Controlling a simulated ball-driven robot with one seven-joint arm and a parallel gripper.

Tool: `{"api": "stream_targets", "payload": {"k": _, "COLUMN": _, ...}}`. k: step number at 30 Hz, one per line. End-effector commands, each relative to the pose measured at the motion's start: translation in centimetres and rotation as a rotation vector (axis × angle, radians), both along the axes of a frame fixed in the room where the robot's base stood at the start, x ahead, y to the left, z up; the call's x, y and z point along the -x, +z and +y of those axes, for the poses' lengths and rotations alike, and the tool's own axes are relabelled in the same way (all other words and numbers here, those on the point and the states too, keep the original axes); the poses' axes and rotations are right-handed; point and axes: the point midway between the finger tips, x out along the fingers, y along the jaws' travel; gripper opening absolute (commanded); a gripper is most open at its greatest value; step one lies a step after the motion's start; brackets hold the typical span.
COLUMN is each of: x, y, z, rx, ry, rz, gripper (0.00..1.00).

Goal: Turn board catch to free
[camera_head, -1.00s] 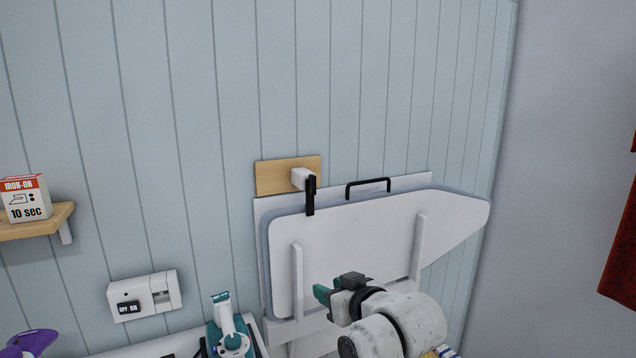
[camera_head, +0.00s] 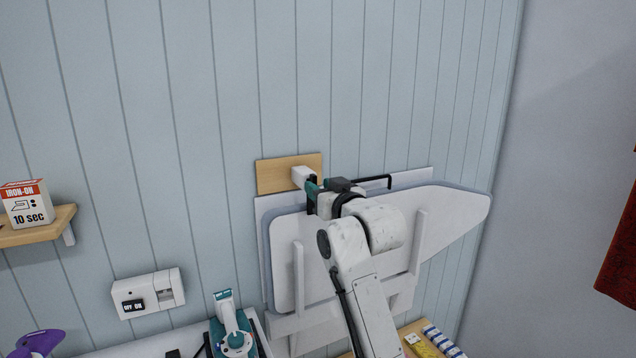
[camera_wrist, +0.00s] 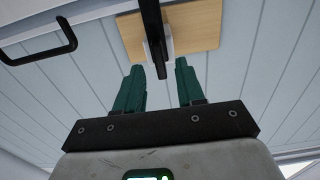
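The board catch is a black lever on a white block (camera_head: 300,177), fixed to a wooden plate (camera_head: 270,175) at the top of the folded ironing board (camera_head: 455,208). My gripper (camera_head: 311,190) is at the lever and hides most of it in the head view. In the wrist view, the black lever (camera_wrist: 153,30) lies ahead of the gap between my two green fingertips (camera_wrist: 159,72). The fingers are apart, with nothing visibly clamped between them. Whether they touch the lever I cannot tell.
A black handle (camera_head: 377,182) sits on the board's top edge, right of the catch, and also shows in the wrist view (camera_wrist: 68,38). An iron (camera_head: 232,335), a wall switch (camera_head: 148,294) and a shelf with a box (camera_head: 28,205) are at left. The upper wall is clear.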

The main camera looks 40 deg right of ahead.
Motion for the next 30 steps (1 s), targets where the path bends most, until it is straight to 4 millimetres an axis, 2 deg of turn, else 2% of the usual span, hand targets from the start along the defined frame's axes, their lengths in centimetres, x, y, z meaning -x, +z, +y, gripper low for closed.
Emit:
{"api": "stream_targets", "payload": {"k": 6, "x": -1.5, "y": 0.0, "z": -0.4, "rx": 0.000, "ry": 0.001, "rz": 0.000, "gripper": 0.38}}
{"api": "stream_targets", "payload": {"k": 16, "x": -1.7, "y": 0.0, "z": -0.4, "rx": 0.000, "ry": 0.001, "rz": 0.000, "gripper": 0.37}}
{"api": "stream_targets", "payload": {"k": 27, "x": -1.7, "y": 0.0, "z": -0.5, "rx": 0.000, "ry": 0.000, "rz": 0.000, "gripper": 0.02}}
{"api": "stream_targets", "payload": {"k": 30, "x": -1.7, "y": 0.0, "z": -0.4, "rx": 0.000, "ry": 0.000, "rz": 0.000, "gripper": 0.00}}
